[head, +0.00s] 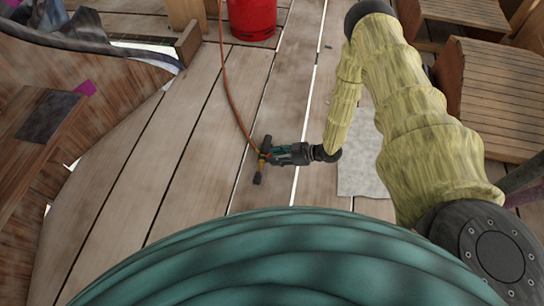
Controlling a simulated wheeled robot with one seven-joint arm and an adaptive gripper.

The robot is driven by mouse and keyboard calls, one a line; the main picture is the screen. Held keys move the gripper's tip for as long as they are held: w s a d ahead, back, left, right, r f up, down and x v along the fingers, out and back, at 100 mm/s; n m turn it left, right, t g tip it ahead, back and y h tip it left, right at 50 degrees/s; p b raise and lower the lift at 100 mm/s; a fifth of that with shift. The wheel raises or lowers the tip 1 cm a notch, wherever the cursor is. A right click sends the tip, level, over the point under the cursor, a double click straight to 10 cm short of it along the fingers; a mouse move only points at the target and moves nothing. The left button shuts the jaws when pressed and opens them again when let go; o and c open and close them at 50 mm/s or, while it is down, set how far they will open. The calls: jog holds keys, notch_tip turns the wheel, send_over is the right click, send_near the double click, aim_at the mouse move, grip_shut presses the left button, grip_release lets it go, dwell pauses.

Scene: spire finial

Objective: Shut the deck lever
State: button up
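My gripper (268,153) is low over the wooden deck in the middle of the head view, at the end of my arm in its yellow sleeve. A small dark and yellow piece (260,177) shows right at the fingertips. I cannot tell whether it is the deck lever or part of my gripper. No other lever can be made out. Whether the fingers are open or shut on something is too small to see.
An orange cord (229,85) runs from the top down to the gripper. A red cylinder (252,18) stands at the back. A pale sheet (362,165) lies right of the gripper. Slatted wooden boxes (500,95) stand at right, a curved wooden structure (85,95) at left. Planks left of the gripper are clear.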

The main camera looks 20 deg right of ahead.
jog(key=v, duration=0.9)
jog(key=shift+s+d+r, duration=0.15)
jog(key=shift+d, duration=0.15)
